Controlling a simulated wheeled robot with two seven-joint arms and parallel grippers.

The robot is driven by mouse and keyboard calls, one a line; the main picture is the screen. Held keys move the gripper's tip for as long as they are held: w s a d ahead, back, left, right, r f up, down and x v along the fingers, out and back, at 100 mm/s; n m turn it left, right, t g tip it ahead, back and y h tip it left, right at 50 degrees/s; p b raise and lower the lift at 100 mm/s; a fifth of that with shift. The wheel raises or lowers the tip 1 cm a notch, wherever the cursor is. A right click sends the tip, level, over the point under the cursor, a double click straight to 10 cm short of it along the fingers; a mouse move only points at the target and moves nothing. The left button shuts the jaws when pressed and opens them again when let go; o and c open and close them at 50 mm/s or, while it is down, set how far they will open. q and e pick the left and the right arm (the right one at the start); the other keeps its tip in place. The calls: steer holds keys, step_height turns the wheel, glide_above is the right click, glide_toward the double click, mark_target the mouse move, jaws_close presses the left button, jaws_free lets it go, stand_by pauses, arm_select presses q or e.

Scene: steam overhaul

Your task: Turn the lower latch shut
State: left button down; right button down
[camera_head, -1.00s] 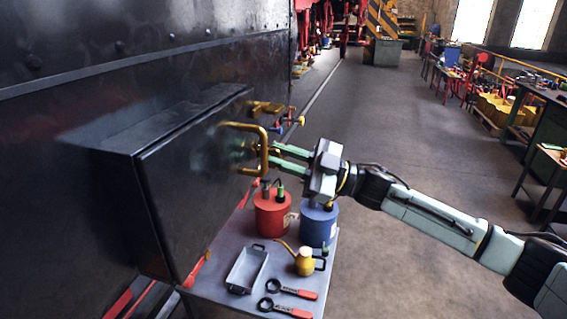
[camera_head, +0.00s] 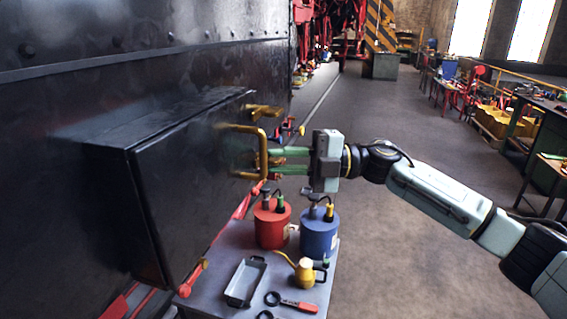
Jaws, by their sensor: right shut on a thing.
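The black box door (camera_head: 190,190) stands at the left, with a large brass handle (camera_head: 264,150) on its face. A brass upper latch (camera_head: 264,110) shows above the handle near the door's far edge. My right gripper (camera_head: 276,160) reaches in from the right, its two green fingers level and one above the other, just right of the handle. It is shut on a small brass piece between the fingertips, which appears to be the lower latch (camera_head: 279,161). The fingers and handle hide most of that latch. My left gripper is not in view.
Below stands a grey table (camera_head: 213,266) with a red can (camera_head: 271,228), a blue can (camera_head: 319,238), a yellow oil can (camera_head: 305,272), a grey tray (camera_head: 245,282) and red-handled wrenches (camera_head: 298,306). A red bar (camera_head: 235,215) runs beside the door.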

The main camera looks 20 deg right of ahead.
steer(key=shift+n, duration=0.6)
steer(key=shift+h, duration=0.3)
steer(key=c, duration=1.6)
jaws_free()
steer(key=shift+o, duration=0.2)
steer(key=b+v, duration=0.3)
steer(key=v, duration=1)
steer(key=shift+d+b, duration=0.25)
steer(key=shift+b, duration=0.05)
